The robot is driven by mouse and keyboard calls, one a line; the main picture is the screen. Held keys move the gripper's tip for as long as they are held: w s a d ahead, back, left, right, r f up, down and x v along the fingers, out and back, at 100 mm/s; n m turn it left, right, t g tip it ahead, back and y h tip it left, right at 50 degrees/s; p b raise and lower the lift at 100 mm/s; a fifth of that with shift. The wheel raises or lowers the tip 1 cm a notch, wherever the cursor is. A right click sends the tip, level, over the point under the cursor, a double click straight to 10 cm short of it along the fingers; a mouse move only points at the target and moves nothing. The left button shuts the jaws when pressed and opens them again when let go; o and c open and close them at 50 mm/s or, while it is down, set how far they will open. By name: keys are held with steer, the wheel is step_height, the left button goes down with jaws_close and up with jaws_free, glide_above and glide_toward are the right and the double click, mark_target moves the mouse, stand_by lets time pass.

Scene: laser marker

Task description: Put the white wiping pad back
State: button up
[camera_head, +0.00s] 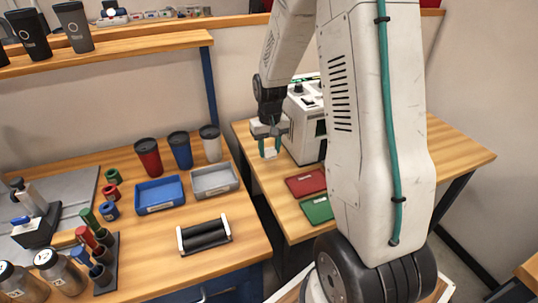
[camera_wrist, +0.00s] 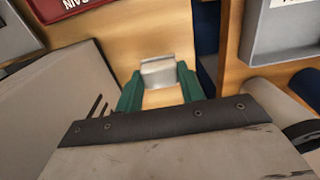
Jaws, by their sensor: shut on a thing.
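My gripper (camera_head: 268,150) points down at the left part of the right-hand table, in front of the white marking machine (camera_head: 306,125). Its green fingers are shut on a small pale pad, which shows between the fingertips in the wrist view (camera_wrist: 158,73). In the head view the pad is small and partly hidden by the fingers. The pad appears held above the bare wood, but I cannot tell the exact gap.
A red tray (camera_head: 306,183) and a green tray (camera_head: 317,209) lie right of my gripper. On the left bench stand a blue tray (camera_head: 160,195), a grey tray (camera_head: 214,180), several tumblers and a black roller stand (camera_head: 204,236). A gap separates the tables.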

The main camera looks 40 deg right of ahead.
mark_target(269, 148)
steer(key=shift+w+d, duration=0.1)
steer(key=shift+w, duration=0.35)
steer(key=shift+s+f, duration=0.1)
steer(key=shift+f, duration=1.7)
steer(key=shift+f, duration=0.1)
steer(key=o, duration=0.9)
steer(key=shift+o, duration=0.2)
